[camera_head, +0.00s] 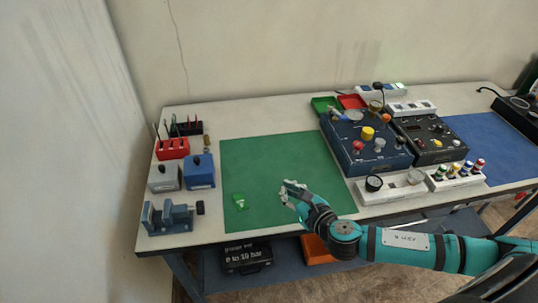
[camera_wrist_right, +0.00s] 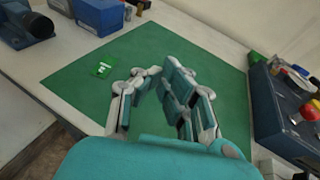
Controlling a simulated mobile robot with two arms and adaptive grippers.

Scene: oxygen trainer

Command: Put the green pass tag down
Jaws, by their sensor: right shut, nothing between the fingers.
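The green pass tag (camera_head: 240,201) lies on the green mat (camera_head: 270,158), near the mat's left front edge. It also shows in the right wrist view (camera_wrist_right: 104,70), with a pale marking on it. My right gripper (camera_head: 288,190) is over the mat to the right of the tag, apart from it. In the wrist view its fingers (camera_wrist_right: 160,74) are shut and hold nothing. My left gripper is not in view.
A grey-blue vise (camera_head: 168,217), small grey and blue boxes and a red rack (camera_head: 172,148) stand left of the mat. A dark blue control panel (camera_head: 365,145) stands to its right. Most of the mat is bare.

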